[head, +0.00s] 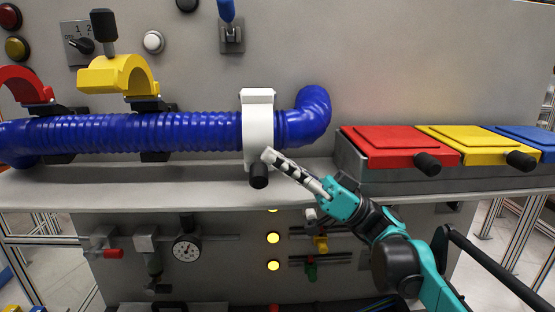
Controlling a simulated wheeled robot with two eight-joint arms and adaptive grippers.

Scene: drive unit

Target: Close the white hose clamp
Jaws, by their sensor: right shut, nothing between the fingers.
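The white hose clamp (258,122) wraps around the blue hose (190,131) near its right-hand bend. Its band looks closed around the hose, and its black handle (258,176) points down at the bottom. My right gripper (268,155) is shut and empty. Its fingertips are at the lower right edge of the white clamp, just above the black handle; I cannot tell whether they touch. My left gripper is not in view.
The yellow clamp (115,74) and the red clamp (27,82) stand open above the hose at the left. Red (395,143) and yellow (475,143) lidded boxes sit on the shelf at the right. A gauge (186,249) and valves are below the shelf.

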